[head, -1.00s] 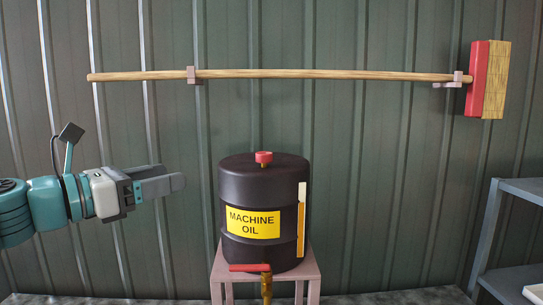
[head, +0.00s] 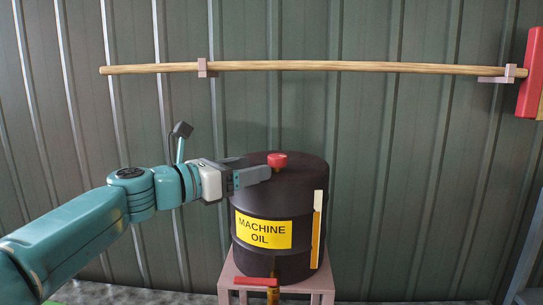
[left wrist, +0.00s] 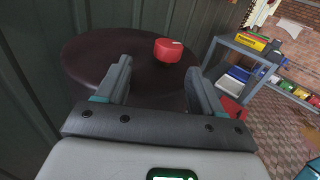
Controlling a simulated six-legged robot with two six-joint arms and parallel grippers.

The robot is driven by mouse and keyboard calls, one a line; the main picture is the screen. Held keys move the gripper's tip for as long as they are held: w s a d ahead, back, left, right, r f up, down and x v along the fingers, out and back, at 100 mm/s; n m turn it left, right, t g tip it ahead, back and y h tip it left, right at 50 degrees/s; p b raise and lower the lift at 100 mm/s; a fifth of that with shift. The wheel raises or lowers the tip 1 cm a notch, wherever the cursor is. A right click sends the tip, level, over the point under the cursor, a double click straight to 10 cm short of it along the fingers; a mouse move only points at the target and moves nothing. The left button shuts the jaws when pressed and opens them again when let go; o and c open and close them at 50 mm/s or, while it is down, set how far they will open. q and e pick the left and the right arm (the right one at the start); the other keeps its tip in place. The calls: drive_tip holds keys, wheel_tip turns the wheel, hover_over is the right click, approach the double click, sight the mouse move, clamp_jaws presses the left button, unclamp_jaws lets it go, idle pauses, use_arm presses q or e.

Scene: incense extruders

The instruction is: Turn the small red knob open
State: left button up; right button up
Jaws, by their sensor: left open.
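The small red knob (head: 277,160) sits on top of the black machine oil drum (head: 275,208). In the left wrist view the red knob (left wrist: 168,50) stands beyond my fingertips, between the two fingers' lines. My left gripper (head: 262,174) is open and empty, just left of the knob at about the drum's top rim. Its fingers (left wrist: 160,75) are spread over the drum's dark top (left wrist: 95,52) and are apart from the knob. A red lever handle (head: 255,281) is on the brass tap (head: 273,292) at the drum's lower front. My right gripper is not in view.
The drum stands on a pinkish stool (head: 318,283) close to the corrugated wall (head: 420,160). A grey shelf (left wrist: 262,62) with several items stands at the right.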

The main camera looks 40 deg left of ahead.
sight(269, 162)
use_arm(q)
drive_tip(key=p+x, duration=0.1)
drive_tip(key=x, duration=0.4)
drive_tip(key=shift+w+r, duration=0.15)
drive_tip(key=shift+w, duration=0.05)
drive_tip(key=shift+s+d+r, duration=0.55)
drive_tip(key=shift+s+d, duration=0.15)
drive_tip(key=shift+s, duration=0.25)
drive_tip(key=shift+w, duration=0.1)
drive_tip(key=shift+w+a+f, duration=0.2)
drive_tip(key=shift+w+f, duration=0.1)
drive_tip(key=shift+w, duration=0.2)
drive_tip(key=c, duration=0.5)
drive_tip(key=shift+w+a+f, duration=0.15)
drive_tip(key=shift+a, duration=0.05)
drive_tip(key=c, duration=0.5)
drive_tip(key=shift+d, duration=0.2)
drive_tip(key=shift+c, duration=0.3)
drive_tip(key=shift+a, duration=0.1)
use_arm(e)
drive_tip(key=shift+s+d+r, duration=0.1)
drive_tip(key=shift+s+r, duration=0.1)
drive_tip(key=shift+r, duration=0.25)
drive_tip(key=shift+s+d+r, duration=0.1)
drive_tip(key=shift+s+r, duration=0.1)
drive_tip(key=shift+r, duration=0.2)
